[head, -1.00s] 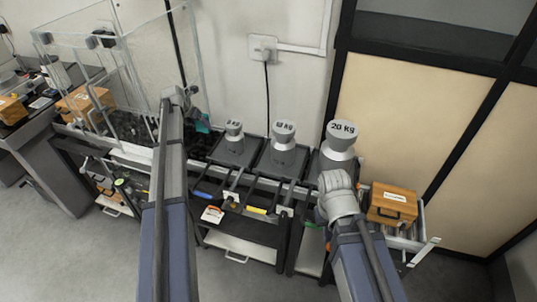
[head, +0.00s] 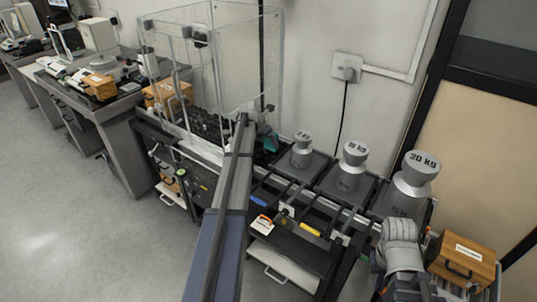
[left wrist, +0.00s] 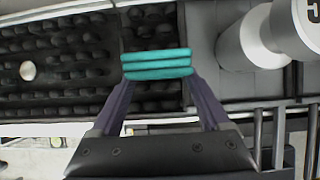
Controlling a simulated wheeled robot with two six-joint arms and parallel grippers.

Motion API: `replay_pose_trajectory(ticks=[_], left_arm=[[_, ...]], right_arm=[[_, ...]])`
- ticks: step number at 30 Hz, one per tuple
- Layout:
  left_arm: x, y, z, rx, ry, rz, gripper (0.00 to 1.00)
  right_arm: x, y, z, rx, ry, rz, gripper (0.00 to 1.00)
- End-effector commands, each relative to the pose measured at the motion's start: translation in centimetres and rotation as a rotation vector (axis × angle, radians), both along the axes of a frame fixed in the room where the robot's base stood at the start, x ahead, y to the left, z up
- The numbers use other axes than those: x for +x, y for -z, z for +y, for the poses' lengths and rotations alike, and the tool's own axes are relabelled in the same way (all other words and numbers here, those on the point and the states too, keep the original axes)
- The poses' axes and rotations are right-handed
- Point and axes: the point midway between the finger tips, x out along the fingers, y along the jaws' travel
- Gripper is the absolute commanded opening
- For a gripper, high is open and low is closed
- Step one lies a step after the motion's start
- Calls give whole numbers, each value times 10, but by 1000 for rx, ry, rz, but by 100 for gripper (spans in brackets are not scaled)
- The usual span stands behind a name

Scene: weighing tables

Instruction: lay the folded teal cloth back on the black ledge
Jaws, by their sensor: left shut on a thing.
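The folded teal cloth (head: 271,143) shows as a small patch at my left gripper (head: 262,132), beside the clear glass case. In the left wrist view the cloth (left wrist: 157,64) is a neat stack of layers between the two fingertips of my left gripper (left wrist: 158,76), which is shut on it. Below and behind the cloth are dark surfaces, with black pitted material (left wrist: 60,60) on the left. I cannot tell clearly which dark surface is the ledge, or whether the cloth touches it. My right arm shows at the lower right, but its gripper fingers are hidden.
The clear case (head: 240,60) stands at the left of the rack. Three grey weights, the small one (head: 302,150), the middle one (head: 350,168) and the 20 kg one (head: 411,185), stand to the right. A wooden box (head: 461,260) is at far right.

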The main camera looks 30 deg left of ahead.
Motion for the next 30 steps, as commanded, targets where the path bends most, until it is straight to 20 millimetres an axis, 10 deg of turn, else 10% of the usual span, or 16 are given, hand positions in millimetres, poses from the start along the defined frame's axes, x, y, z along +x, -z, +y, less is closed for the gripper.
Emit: replay_pose_trajectory(ticks=[27,28,30], left_arm=[[0,41,0,0,0,0,18],[0,40,0,0,0,0,81],[0,39,0,0,0,0,89]], right_arm=[[0,41,0,0,0,0,0],[0,40,0,0,0,0,0],[0,39,0,0,0,0,0]])
